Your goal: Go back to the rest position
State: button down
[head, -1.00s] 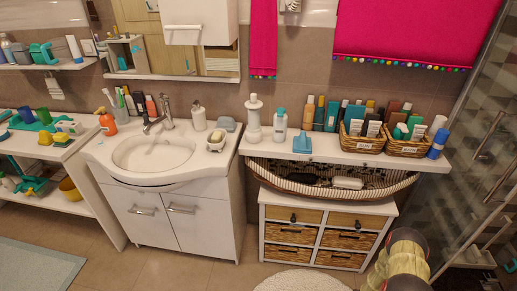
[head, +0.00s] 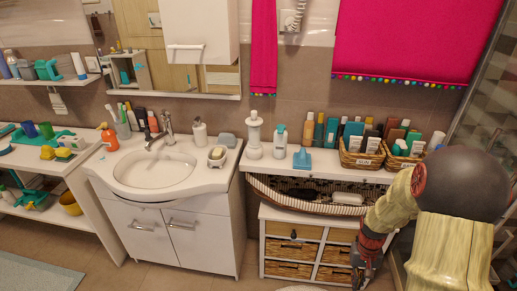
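My gripper (head: 364,276) hangs low at the right of the head view, fingers pointing down, in front of the right side of the drawer cabinet. It is small and dark, and I cannot tell whether it is open or shut. No object shows in it. The visible drawers look shut. My arm hides part of the cabinet's right column.
A white shelf (head: 285,166) above the cabinet holds bottles and two wicker baskets (head: 361,161). A striped boat-shaped basket (head: 300,191) sits under it. A white sink (head: 155,172) stands left, and an open shelf rack (head: 75,167) farther left. Tiled floor lies in front.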

jog(key=s+a+r+n+t+p, duration=0.1)
jog(key=s+a+r, duration=0.3)
jog(key=r, duration=0.7)
jog(key=s+a+r+n+t, duration=0.1)
jog(key=s+a+r+t, duration=0.2)
jog(key=a+r, duration=0.5)
jog(key=s+a+r+n+t+p, duration=0.1)
jog(key=s+a+r+t, duration=0.2)
jog(key=r, duration=1.3)
jog(key=s+a, duration=0.2)
jog(key=a, duration=0.1)
jog(key=shift+s+a+r+n+p, duration=0.15)
jog(key=shift+s+r+n+p, duration=0.05)
jog(key=shift+s+n+p, duration=0.1)
jog(key=c, duration=2.6)
grip_release()
